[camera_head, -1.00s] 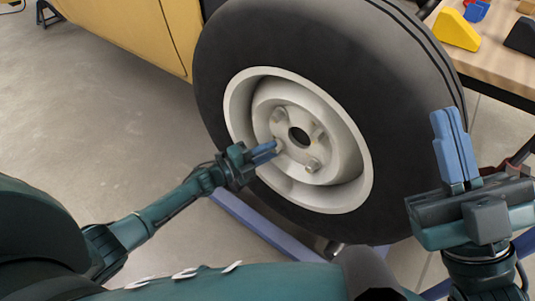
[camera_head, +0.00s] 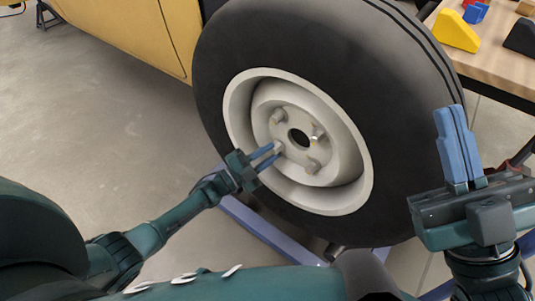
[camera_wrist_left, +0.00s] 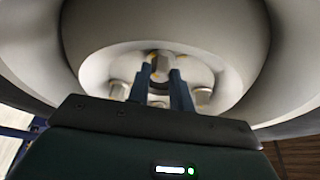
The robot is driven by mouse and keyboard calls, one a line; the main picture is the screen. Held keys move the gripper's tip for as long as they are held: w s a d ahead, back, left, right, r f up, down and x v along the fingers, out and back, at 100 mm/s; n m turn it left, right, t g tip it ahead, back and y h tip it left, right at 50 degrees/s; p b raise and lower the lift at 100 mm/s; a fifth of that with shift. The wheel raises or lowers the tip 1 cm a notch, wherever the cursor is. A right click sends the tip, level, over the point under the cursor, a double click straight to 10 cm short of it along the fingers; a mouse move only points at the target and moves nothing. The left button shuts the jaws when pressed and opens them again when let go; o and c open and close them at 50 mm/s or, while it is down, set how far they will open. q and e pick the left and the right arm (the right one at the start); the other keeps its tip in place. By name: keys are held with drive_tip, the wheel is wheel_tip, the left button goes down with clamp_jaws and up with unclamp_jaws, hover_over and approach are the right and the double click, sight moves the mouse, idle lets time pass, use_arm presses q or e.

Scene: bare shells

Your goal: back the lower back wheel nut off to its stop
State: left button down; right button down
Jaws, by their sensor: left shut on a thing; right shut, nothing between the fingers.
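The wheel's pale rim (camera_head: 242,100) faces me in the head view, with several wheel nuts around a dark centre hole (camera_head: 298,137). My left gripper (camera_head: 276,150) reaches in from the left, its two blue fingers on the wheel nut (camera_head: 278,144) at the hub's left side. In the left wrist view this nut (camera_wrist_left: 160,63) shows between the fingertips (camera_wrist_left: 160,72). The gripper is shut on it and partly hides it. Other nuts sit at the lower right (camera_head: 313,165) and upper right (camera_head: 317,131). My right gripper (camera_head: 450,110) is shut and empty, pointing up at the right.
The black tyre (camera_head: 370,60) surrounds the rim. A yellow car body (camera_head: 140,30) stands at the upper left. A blue bar (camera_head: 265,230) runs low under the wheel. A wooden table (camera_head: 480,60) with a yellow block (camera_head: 457,30) is at the upper right.

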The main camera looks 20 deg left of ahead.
use_arm(q)
drive_tip(key=c, duration=1.3)
unclamp_jaws()
drive_tip(key=shift+o, duration=0.2)
drive_tip(key=shift+s+a, duration=0.15)
drive_tip(key=p+v, duration=0.2)
drive_tip(key=v, duration=1)
drive_tip(key=shift+s+a+f+p, duration=0.2)
drive_tip(key=shift+s+f+p, duration=0.05)
drive_tip(key=shift+s+p, duration=0.05)
use_arm(e)
drive_tip(key=f+m+h, duration=0.1)
drive_tip(key=m+h, duration=0.1)
drive_tip(key=w+f+m+h, duration=0.1)
drive_tip(key=f+m+h, duration=0.1)
drive_tip(key=shift+a+f, duration=0.2)
drive_tip(key=shift+s+r, duration=0.1)
drive_tip(key=shift+s, duration=0.05)
